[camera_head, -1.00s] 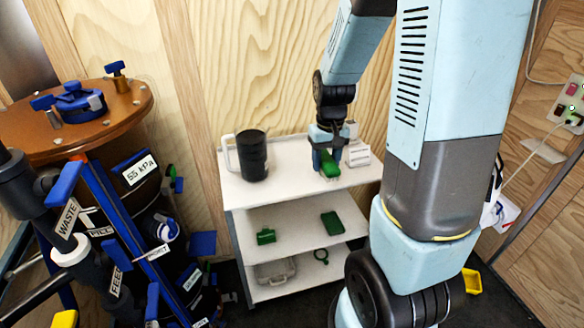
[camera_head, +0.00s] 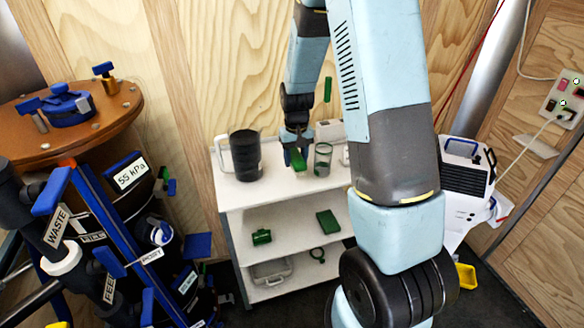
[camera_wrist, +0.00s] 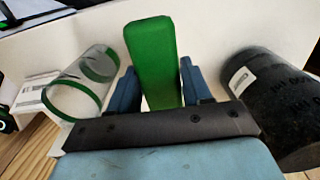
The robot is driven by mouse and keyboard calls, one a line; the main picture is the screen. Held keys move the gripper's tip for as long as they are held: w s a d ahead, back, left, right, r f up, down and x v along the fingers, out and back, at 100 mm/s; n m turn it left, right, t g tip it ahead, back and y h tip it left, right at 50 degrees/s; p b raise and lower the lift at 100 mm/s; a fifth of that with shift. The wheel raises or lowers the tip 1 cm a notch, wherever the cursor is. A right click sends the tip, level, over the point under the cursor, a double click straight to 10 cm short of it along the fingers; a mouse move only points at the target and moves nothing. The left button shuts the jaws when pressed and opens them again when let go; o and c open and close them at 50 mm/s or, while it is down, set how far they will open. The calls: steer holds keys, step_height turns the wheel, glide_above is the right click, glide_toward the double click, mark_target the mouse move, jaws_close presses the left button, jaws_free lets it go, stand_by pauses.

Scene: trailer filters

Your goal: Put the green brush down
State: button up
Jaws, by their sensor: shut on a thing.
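The green brush (camera_head: 298,160) is held at my gripper (camera_head: 294,152), over the top shelf of the white cart (camera_head: 262,191). In the wrist view the green brush (camera_wrist: 153,62) stands between the two blue fingers of my gripper (camera_wrist: 154,88), which is shut on it. The brush looks close to the shelf top, but I cannot tell whether it touches. Its lower end is partly hidden.
A black mug-like cylinder with a white handle (camera_head: 246,156) stands left of my gripper. A clear cylinder with green bands (camera_head: 323,158) stands close on the right, with a white box (camera_head: 329,130) behind. Green items, including a block (camera_head: 328,222), lie on the middle shelf.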

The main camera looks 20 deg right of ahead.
mark_target(293, 153)
steer(key=shift+w+a+f, duration=0.2)
steer(key=shift+w+f, duration=0.75)
steer(key=shift+f, duration=1.7)
steer(key=shift+f, duration=0.1)
steer(key=o, duration=1.2)
